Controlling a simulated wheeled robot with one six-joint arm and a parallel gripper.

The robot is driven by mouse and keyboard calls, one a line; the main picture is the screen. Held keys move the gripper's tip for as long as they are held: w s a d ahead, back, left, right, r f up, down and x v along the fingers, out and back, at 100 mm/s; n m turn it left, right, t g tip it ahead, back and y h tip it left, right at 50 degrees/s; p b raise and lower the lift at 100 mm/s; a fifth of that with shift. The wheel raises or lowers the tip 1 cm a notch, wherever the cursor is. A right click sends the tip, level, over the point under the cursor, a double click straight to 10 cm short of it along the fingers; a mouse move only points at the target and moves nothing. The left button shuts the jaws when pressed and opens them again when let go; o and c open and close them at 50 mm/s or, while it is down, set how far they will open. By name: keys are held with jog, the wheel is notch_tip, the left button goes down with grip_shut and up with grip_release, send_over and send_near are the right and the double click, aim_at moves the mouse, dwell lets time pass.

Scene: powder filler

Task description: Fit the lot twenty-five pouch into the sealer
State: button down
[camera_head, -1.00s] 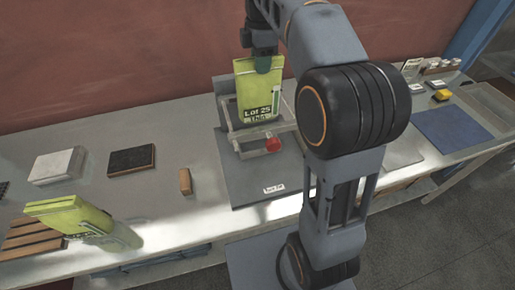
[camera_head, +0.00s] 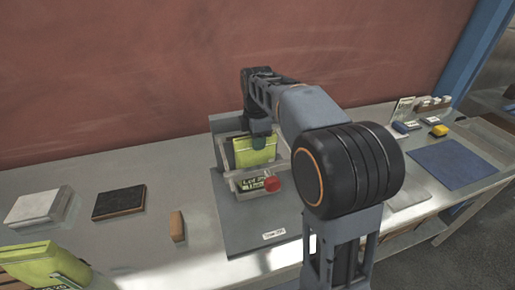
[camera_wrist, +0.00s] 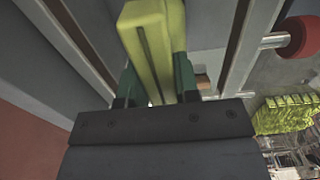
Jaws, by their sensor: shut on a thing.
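The yellow-green pouch with a dark "Lot 25" label (camera_head: 254,153) is upright in the head view, its lower part behind the front bar of the sealer (camera_head: 226,184). The sealer is a grey frame with a red knob (camera_head: 272,184) on a grey base plate. My gripper (camera_head: 259,139) is shut on the pouch's top edge. In the wrist view the pouch (camera_wrist: 150,40) sits between my green fingers (camera_wrist: 158,88), with frame bars on both sides. The pouch's bottom edge is hidden, so I cannot tell whether it touches the base.
A white-topped block (camera_head: 38,206), a dark pad (camera_head: 119,201) and a small tan block (camera_head: 177,226) lie left of the sealer. A blue mat (camera_head: 453,163) lies at the right.

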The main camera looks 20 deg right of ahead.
jog(key=shift+f, duration=1.4)
jog(key=shift+f, duration=0.2)
jog(key=c, duration=0.8)
grip_release()
jog(key=shift+c, duration=0.2)
notch_tip(320, 180, up, 12)
jog(key=shift+r, duration=0.2)
jog(key=shift+d, duration=0.1)
